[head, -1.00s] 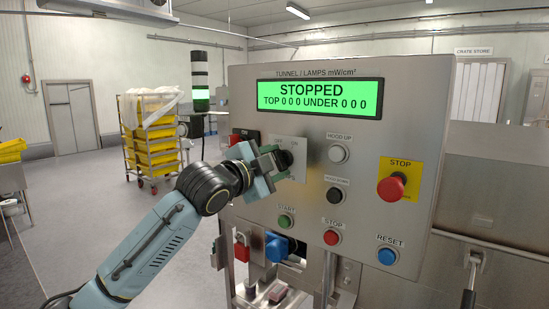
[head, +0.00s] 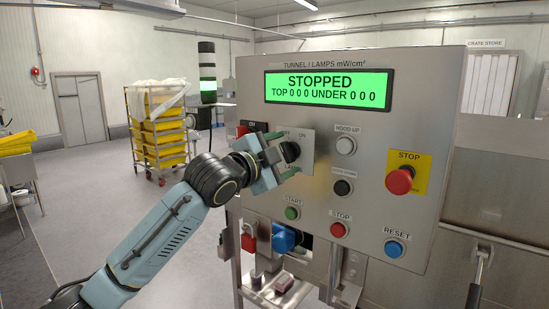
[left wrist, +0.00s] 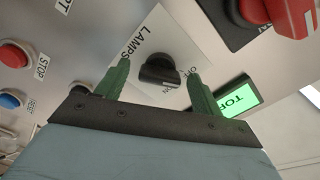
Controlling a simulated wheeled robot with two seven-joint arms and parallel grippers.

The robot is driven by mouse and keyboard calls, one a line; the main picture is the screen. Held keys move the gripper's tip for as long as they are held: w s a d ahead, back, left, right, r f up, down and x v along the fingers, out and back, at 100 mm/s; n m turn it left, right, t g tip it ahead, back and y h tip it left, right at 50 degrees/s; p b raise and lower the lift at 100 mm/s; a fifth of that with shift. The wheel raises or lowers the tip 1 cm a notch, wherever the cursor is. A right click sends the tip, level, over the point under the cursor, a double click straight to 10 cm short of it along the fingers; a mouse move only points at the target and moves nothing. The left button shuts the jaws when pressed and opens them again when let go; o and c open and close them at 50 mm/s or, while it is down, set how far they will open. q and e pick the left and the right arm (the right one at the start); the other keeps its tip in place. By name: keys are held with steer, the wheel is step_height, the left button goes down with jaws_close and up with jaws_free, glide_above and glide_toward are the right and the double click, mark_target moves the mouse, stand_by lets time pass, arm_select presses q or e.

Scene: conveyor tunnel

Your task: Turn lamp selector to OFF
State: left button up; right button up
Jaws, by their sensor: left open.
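The lamp selector is a black rotary knob (head: 291,151) on a light square plate at the left of the steel control panel. In the left wrist view the knob (left wrist: 160,71) sits between my fingers, beside the LAMPS lettering and small OFF and ON marks. In the left wrist view gaps show between knob and both fingers. My right gripper is out of view.
The panel's green display (head: 328,90) reads STOPPED. A red emergency stop (head: 400,181), a red STOP button (head: 338,230), a green START button (head: 292,213) and a blue RESET button (head: 393,249) stand nearby. A red switch (left wrist: 268,10) is close to the plate.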

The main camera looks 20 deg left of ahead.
arm_select(q)
steer(key=b+v, duration=0.2)
steer(key=v, duration=1.1)
